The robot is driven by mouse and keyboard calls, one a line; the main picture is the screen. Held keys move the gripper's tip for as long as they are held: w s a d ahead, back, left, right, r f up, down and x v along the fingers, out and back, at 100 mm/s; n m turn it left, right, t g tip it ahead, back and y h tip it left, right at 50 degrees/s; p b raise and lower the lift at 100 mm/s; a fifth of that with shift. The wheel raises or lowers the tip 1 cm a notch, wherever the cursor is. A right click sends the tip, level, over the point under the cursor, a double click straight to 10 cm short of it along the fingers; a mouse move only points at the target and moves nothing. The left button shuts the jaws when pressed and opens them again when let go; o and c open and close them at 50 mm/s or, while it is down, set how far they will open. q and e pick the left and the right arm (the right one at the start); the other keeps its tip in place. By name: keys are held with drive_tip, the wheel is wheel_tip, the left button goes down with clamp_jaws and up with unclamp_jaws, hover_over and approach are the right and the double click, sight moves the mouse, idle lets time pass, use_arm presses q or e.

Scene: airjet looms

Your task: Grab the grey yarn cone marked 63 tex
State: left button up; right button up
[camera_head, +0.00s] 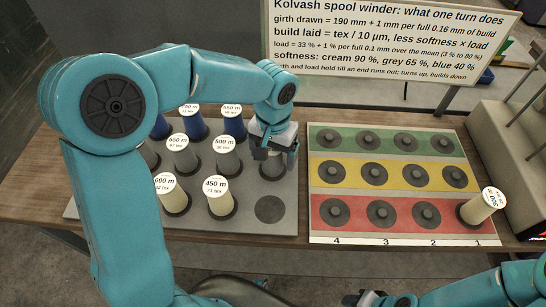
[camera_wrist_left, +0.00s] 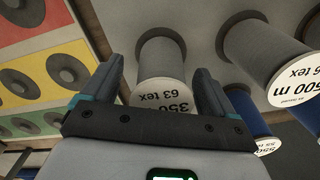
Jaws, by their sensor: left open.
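The grey yarn cone marked 63 tex (camera_wrist_left: 160,60) shows in the left wrist view between my left gripper's fingers (camera_wrist_left: 157,68); its white label reads 350 and 63 tex, partly covered by the gripper. In the head view, the cone's grey side (camera_head: 272,168) shows below my left gripper (camera_head: 275,153), which hides its top. The left gripper is open, one finger on each side of the cone's labelled end, and does not look closed on it. My right gripper (camera_head: 378,299) is cut off at the bottom edge of the head view; its jaws are unclear.
A grey 500 m cone (camera_head: 226,155) stands close to the left. Cream cones (camera_head: 220,203) fill the front row beside an empty dark disc (camera_head: 270,209); blue cones (camera_head: 234,126) stand behind. A coloured peg board (camera_head: 320,172) lies right, with a tilted cream cone (camera_head: 476,209).

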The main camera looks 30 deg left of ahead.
use_arm(q)
drive_tip(key=shift+s+r, duration=0.1)
drive_tip(key=shift+s, duration=0.05)
drive_tip(key=shift+c, duration=1)
drive_tip(key=c, duration=1)
drive_tip(key=shift+r, duration=0.1)
